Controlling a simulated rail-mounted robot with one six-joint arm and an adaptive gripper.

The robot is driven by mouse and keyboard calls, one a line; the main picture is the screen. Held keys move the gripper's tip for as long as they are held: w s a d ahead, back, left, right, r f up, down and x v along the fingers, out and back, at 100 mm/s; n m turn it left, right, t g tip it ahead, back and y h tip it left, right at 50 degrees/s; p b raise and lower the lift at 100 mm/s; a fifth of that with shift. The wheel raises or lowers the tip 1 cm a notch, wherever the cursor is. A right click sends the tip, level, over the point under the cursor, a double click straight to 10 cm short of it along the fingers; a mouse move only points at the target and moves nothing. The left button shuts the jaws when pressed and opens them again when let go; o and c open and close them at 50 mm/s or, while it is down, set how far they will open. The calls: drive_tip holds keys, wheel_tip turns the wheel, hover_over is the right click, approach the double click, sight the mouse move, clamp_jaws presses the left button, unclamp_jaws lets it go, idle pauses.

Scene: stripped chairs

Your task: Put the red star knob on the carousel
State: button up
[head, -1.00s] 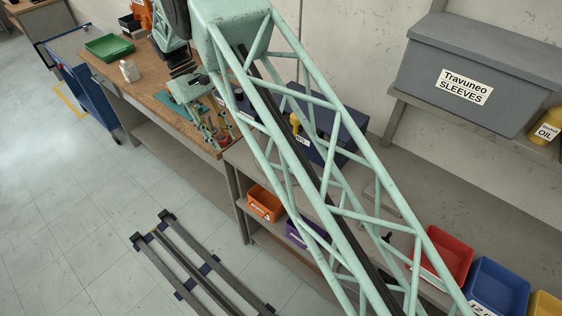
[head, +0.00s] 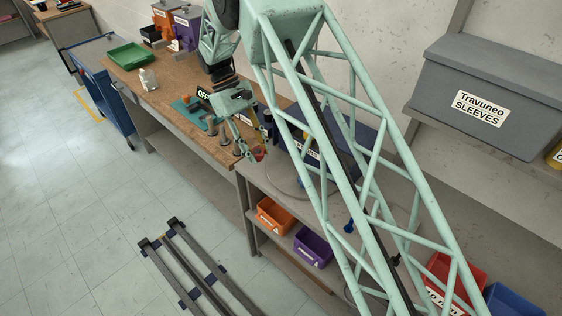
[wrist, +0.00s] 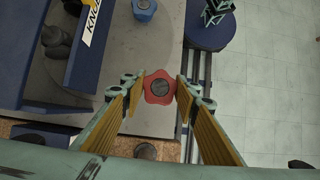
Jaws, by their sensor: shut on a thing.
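The red star knob (wrist: 160,87) is between my fingertips in the wrist view, with its dark round centre facing the camera. My gripper (wrist: 161,90) is shut on it, one yellow-lined finger on each side. In the head view, my gripper (head: 254,147) and the red knob (head: 259,155) hang near the corner of the wooden bench. A grey round plate, which looks like the carousel (wrist: 135,55), lies below the knob in the wrist view. Its curved rim partly shows behind my arm in the head view (head: 284,184). The height of the knob above it is unclear.
A blue knob (wrist: 144,8) sits on the grey plate. A blue box with a KNOB label (wrist: 88,40) stands at its left. Orange (head: 274,215) and purple (head: 313,248) bins sit on the lower shelf. A wooden bench (head: 180,90) adjoins the grey one.

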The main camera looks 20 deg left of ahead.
drive_tip(key=d, duration=0.2)
drive_tip(key=w+d, duration=0.1)
drive_tip(key=d, duration=0.5)
drive_tip(key=shift+w+f, duration=0.35)
drive_tip(key=shift+f, duration=0.05)
drive_tip(key=shift+f, duration=1.75)
drive_tip(key=shift+f, duration=0.15)
drive_tip(key=o, duration=0.8)
drive_tip(key=shift+o, duration=0.2)
drive_tip(key=shift+r, duration=0.2)
drive_tip(key=v, duration=1.2)
